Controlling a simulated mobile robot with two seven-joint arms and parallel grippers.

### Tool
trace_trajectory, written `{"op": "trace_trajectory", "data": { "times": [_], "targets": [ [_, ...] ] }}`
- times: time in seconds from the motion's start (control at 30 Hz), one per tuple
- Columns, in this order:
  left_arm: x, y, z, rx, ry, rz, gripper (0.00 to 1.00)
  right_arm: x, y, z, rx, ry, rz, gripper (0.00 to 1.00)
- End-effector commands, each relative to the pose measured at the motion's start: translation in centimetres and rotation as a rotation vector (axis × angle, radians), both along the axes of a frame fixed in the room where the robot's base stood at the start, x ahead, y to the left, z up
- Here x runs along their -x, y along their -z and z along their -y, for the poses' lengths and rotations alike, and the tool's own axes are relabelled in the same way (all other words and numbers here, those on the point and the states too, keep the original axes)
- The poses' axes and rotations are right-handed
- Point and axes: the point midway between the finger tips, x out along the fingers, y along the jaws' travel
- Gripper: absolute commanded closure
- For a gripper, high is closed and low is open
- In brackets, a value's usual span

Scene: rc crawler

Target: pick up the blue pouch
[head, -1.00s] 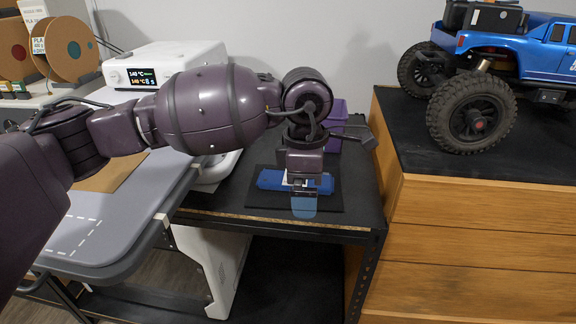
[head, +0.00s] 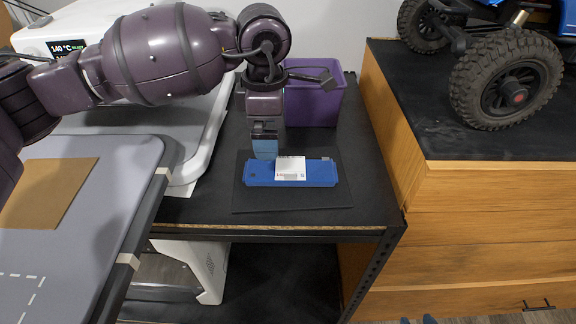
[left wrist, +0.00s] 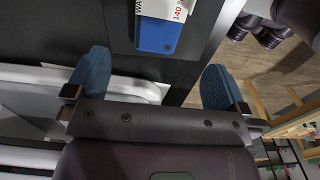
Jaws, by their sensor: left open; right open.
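The blue pouch (head: 320,174), a flat long pack with a white label (head: 290,168), lies on a dark mat (head: 290,204) on the black bench top. Its end with part of the label also shows at the top of the left wrist view (left wrist: 157,36). My left gripper (head: 265,149) points down at the pouch's far left side. In the left wrist view its blue fingers (left wrist: 156,80) are wide apart with nothing between them, and the pouch is beyond them.
A purple bin (head: 314,104) stands behind the mat, close to my left wrist. A wooden drawer cabinet (head: 480,215) rises on the right with a blue RC crawler (head: 510,75) on top. A grey table (head: 105,165) is at the left. The bench top in front of the mat is narrow.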

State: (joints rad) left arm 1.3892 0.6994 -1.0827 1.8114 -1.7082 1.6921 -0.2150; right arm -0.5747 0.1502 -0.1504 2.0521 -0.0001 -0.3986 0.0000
Motion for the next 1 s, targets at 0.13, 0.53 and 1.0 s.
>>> {"op": "trace_trajectory", "data": {
  "times": [0.13, 0.53, 1.0],
  "targets": [
    [0.0, 2.4, -0.1, -0.001, 0.000, -0.006, 0.00, 0.1, 0.2, 0.1, 0.003, -0.002, -0.003, 0.57],
    [0.0, 5.7, -0.2, -0.001, 0.000, -0.003, 0.00, -0.7, 0.0, -0.2, -0.001, -0.005, 0.011, 0.57],
    [-0.1, 9.7, -0.5, 0.003, -0.001, 0.000, 0.00, -0.5, 0.5, -0.4, -0.008, 0.002, 0.001, 0.57]
  ]
}}
